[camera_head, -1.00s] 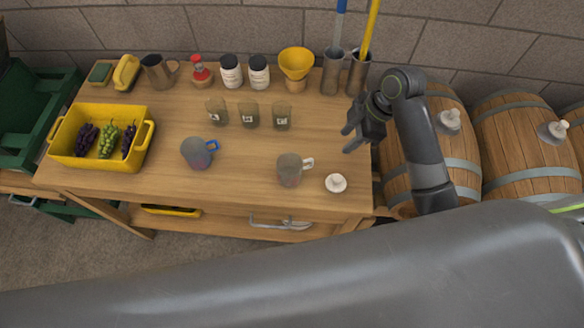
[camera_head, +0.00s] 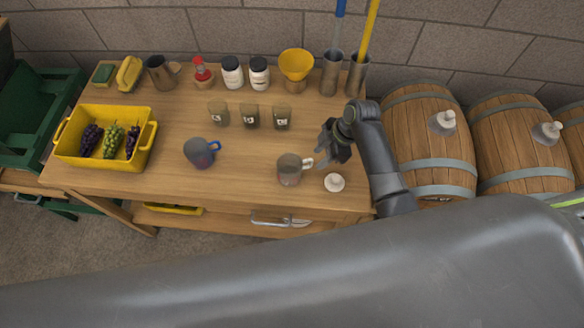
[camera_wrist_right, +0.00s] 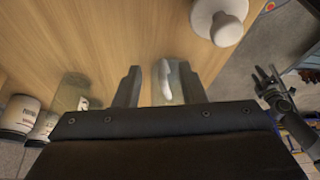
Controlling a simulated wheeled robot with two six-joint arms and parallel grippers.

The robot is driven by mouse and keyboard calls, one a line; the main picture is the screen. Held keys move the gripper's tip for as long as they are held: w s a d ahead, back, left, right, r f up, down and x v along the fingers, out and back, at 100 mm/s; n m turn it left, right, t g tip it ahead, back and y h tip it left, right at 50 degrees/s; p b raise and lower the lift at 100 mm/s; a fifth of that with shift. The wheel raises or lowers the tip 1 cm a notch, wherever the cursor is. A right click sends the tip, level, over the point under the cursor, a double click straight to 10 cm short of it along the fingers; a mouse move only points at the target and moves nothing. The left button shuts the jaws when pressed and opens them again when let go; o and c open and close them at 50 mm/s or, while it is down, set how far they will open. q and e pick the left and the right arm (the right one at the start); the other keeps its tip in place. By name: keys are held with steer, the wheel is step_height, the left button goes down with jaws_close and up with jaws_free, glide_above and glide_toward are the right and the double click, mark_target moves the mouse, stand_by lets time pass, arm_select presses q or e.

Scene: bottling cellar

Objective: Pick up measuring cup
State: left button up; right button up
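A clear grey measuring cup with a white handle (camera_head: 289,171) stands upright near the table's front right. A similar cup with a blue handle (camera_head: 200,153) stands further left. My right gripper (camera_head: 323,154) is open and empty, just right of the white-handled cup and slightly behind it. In the right wrist view, the white handle (camera_wrist_right: 165,81) shows in the gap between the fingers (camera_wrist_right: 158,86), apart from both; the cup body is mostly hidden behind the gripper. My left gripper (camera_wrist_right: 265,76) shows small at the right of the wrist view, its fingers apart; it is outside the head view.
A yellow crate of grapes (camera_head: 70,155) is at the left. Barrels (camera_head: 430,140) stand right of the table.

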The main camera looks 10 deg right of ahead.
mark_target(311, 165)
steer(key=shift+a+f+p, duration=0.3)
steer(key=shift+a+p, duration=0.1)
steer(key=x, duration=0.1)
steer(key=p+x, duration=0.1)
steer(key=x, duration=0.1)
steer(key=shift+s+a+r, duration=0.1)
steer(key=shift+s+a, duration=0.1)
steer(key=shift+a, duration=0.1)
steer(key=shift+w+a+f, duration=0.1)
steer(key=shift+a+f, duration=0.1)
steer(key=shift+f, duration=0.45)
jaws_close()
